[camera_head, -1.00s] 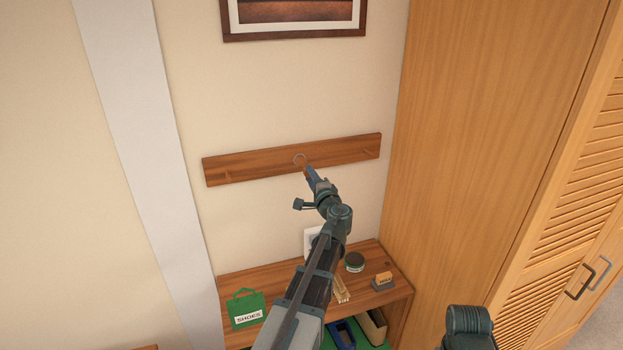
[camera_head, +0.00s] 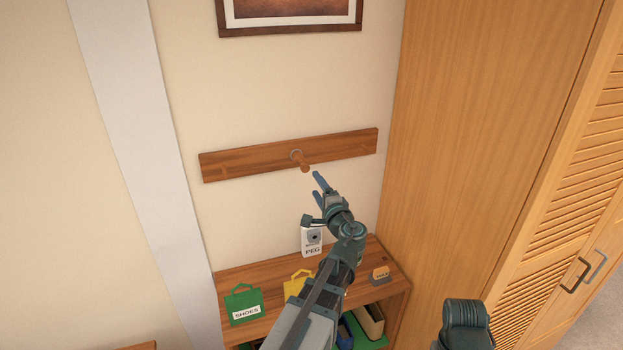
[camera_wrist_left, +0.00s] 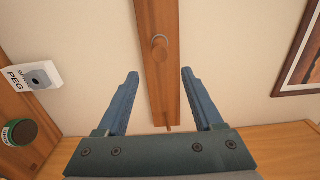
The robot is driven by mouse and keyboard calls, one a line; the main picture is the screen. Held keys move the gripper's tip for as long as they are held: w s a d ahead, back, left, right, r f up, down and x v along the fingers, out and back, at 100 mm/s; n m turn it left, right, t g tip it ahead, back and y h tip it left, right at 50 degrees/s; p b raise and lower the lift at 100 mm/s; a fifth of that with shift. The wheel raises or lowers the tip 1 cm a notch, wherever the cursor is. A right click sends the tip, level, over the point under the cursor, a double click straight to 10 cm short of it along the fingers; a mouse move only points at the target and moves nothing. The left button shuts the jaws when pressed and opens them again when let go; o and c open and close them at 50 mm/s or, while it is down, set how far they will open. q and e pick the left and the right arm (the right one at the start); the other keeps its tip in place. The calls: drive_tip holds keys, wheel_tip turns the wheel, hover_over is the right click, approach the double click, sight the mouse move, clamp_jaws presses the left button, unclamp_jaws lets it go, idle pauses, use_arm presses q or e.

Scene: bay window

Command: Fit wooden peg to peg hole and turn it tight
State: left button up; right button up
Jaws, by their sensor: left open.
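The wooden peg (camera_head: 303,163) sticks out of the middle of the wall rail (camera_head: 235,165), with a grey ring around its base. It also shows in the left wrist view (camera_wrist_left: 159,50), seated in the rail (camera_wrist_left: 158,20). My left gripper (camera_head: 318,184) is open and empty, a little below and to the right of the peg. In the left wrist view its two blue fingers (camera_wrist_left: 157,76) stand apart, with the peg ahead of them and not between them. Whether the peg is tight cannot be seen. My right gripper is not in view; only a dark part of that arm shows at the bottom.
Below the rail is a wooden shelf (camera_head: 255,272) with a green SHOES bag (camera_head: 243,302), a yellow bag (camera_head: 297,284), a white PEG card (camera_head: 312,241) and a brush (camera_head: 380,274). A tall wardrobe (camera_head: 470,130) bounds the right side. The wall around the rail is clear.

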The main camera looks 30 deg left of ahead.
use_arm(q)
drive_tip(key=v, duration=0.4)
drive_tip(key=shift+s+d, duration=0.25)
drive_tip(key=shift+d, duration=0.05)
idle(0.7)
drive_tip(key=s+d+f+n+g+h+b, duration=0.2)
drive_tip(key=s+d+f+g+h+b, duration=0.15)
drive_tip(key=d+f, duration=0.4)
drive_tip(key=s+d+f+n+g+h+b, duration=0.1)
drive_tip(key=s+d+f+g+h+b, duration=0.3)
drive_tip(key=f, duration=0.7)
drive_tip(key=s+d+f+n+g+h+b, duration=0.1)
drive_tip(key=s+d+f+n+h, duration=0.1)
drive_tip(key=s+d+f, duration=0.5)
drive_tip(key=s+d+f+g+h+b, duration=0.1)
drive_tip(key=s+d+f+g+h, duration=0.2)
drive_tip(key=s+d+f, duration=0.3)
drive_tip(key=d, duration=0.4)
drive_tip(key=shift+d+f+m, duration=0.2)
drive_tip(key=shift+d+m, duration=0.05)
drive_tip(key=shift+m, duration=0.15)
drive_tip(key=shift+c, duration=0.2)
